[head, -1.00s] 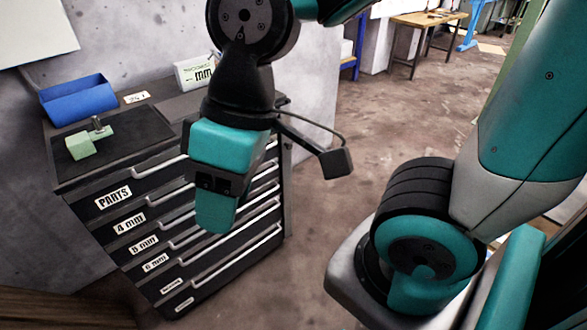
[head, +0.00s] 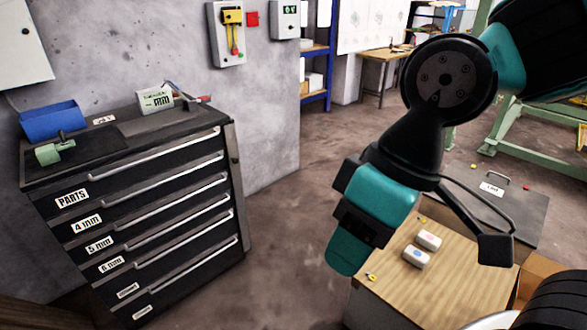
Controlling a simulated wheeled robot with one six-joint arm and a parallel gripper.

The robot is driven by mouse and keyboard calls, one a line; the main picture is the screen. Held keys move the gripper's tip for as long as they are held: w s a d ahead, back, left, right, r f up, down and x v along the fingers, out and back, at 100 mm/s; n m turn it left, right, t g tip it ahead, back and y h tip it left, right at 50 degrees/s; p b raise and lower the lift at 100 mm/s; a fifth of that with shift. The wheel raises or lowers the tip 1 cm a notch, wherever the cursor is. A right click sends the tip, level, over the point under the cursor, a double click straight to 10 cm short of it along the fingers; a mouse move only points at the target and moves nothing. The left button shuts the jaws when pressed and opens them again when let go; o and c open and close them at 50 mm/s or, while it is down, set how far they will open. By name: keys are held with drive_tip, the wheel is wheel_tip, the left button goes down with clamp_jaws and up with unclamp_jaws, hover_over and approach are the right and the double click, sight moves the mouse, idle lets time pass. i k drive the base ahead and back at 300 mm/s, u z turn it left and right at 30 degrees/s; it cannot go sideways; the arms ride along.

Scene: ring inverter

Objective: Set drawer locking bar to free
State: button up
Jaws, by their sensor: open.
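The black drawer cabinet (head: 150,205) stands at the left against the wall, with its drawers all shut. Its drawers have long pale handles and labels such as PARTS and 4 mm. A dark upright strip, which looks like the locking bar (head: 236,165), runs down the cabinet's right front edge. A small dark detail sits partway up it; I cannot tell its setting. My gripper (head: 350,250) hangs to the right of the cabinet, well apart from it, pointing down. It is open and touches nothing I can see; its fingertips are hard to make out.
A blue bin (head: 52,120), a green clamp-like part (head: 55,149) and a white box (head: 155,99) are on the cabinet top. A wooden-topped table (head: 385,290) with two small boxes stands under my arm. A dark case (head: 505,205) lies behind. Floor between cabinet and table is clear.

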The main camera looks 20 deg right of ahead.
sight(230, 134)
drive_tip(key=u, duration=0.95)
drive_tip(key=i, duration=1.55)
drive_tip(key=z, duration=0.85)
drive_tip(key=i, duration=0.4)
drive_tip(key=z, duration=0.45)
